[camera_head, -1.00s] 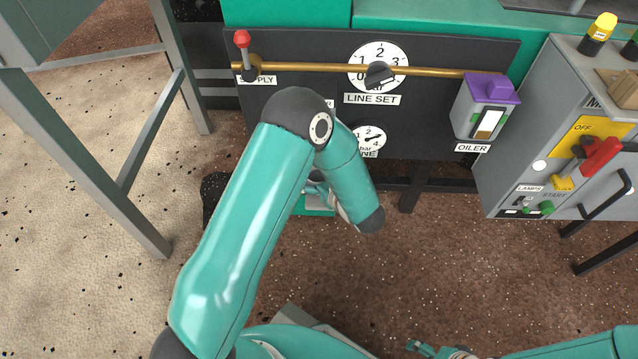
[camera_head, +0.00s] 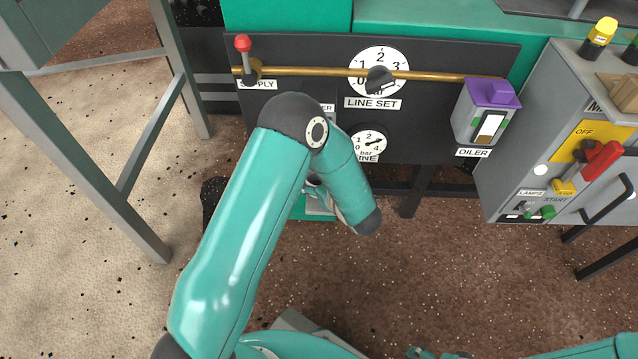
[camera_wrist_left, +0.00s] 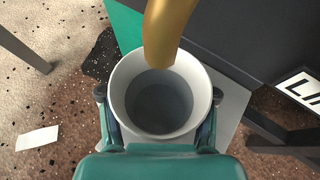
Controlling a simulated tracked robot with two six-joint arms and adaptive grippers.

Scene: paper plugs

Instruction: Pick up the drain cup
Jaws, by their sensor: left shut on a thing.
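The drain cup (camera_wrist_left: 158,105) is a white round cup with a grey inside, seen from above in the left wrist view. My left gripper (camera_wrist_left: 158,95) is shut on it, with one dark finger against each side. A brass pipe end (camera_wrist_left: 168,30) hangs over the far part of the cup's rim. In the head view my left arm covers most of the left gripper (camera_head: 317,190), and I cannot make out the cup clearly there. My right gripper (camera_head: 422,353) only just shows at the bottom edge, and its jaws cannot be judged.
A dark panel carries the LINE SET dial (camera_head: 379,72), a red-topped supply lever (camera_head: 243,45) and a brass pipe. The purple-topped oiler (camera_head: 487,110) and a grey control box (camera_head: 548,135) stand right. A grey frame (camera_head: 150,150) stands left. The brown floor ahead is open.

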